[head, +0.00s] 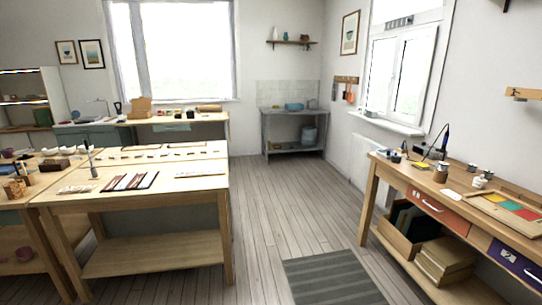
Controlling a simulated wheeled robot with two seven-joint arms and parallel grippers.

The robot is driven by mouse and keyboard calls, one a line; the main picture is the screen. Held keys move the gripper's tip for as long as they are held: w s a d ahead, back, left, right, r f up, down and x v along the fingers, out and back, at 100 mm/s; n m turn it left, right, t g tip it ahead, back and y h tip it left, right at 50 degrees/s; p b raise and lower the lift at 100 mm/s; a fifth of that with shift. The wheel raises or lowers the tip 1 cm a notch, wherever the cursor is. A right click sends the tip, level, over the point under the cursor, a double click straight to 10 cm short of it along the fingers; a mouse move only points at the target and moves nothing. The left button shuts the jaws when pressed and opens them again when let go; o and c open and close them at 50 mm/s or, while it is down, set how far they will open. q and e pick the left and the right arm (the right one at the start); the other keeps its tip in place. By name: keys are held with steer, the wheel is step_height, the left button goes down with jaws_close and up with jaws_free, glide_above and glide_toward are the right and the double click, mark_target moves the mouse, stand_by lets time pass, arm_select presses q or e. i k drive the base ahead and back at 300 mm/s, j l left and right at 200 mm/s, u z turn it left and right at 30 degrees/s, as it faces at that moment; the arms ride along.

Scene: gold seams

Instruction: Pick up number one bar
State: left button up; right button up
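No bar marked with a number one can be made out from here. On the near left workbench (180,207) lies a row of dark, red and pale flat strips (130,181). Pale flat pieces (76,189) lie to their left and a thin pale piece (201,174) to their right. These are too small to read any numbers on. Neither of my grippers is in view.
A right workbench (405,179) holds a tray of coloured squares (511,207) and small jars. A grey striped mat (333,278) lies on the floor. A grey side table (292,112) stands at the back.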

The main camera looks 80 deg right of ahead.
mark_target(534, 202)
steer(key=z, duration=4.7)
steer(key=i+j+z, duration=0.2)
steer(key=j+z, duration=0.15)
steer(key=j, duration=0.15)
steer(key=i+j+z, duration=0.1)
steer(key=j+z, duration=0.65)
steer(key=j, duration=0.25)
